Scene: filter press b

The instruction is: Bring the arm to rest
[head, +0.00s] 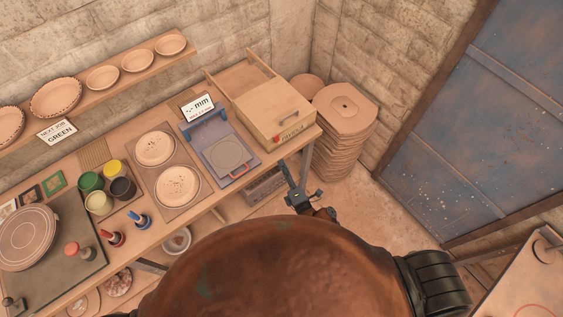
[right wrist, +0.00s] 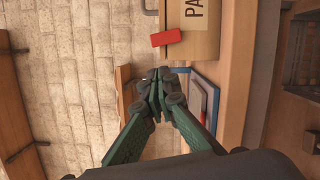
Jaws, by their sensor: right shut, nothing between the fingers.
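My right gripper (head: 284,168) shows in the head view in front of the bench's front edge, near the right end of the bench. In the right wrist view its two green-and-black fingers (right wrist: 158,88) meet at the tips, shut with nothing between them. A wooden box press (head: 270,105) with a red tab stands on the bench beyond it. The box's front with the red tab (right wrist: 167,37) also shows in the right wrist view, apart from the fingertips. My left gripper is not seen.
A blue-grey hinged press (head: 228,150) with a red handle lies left of the box. The wooden bench (head: 225,192) carries discs, paint pots and stamps. Stacked boards (head: 340,150) stand at its right end. The floor (head: 385,215) before the blue door (head: 485,125) looks clear.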

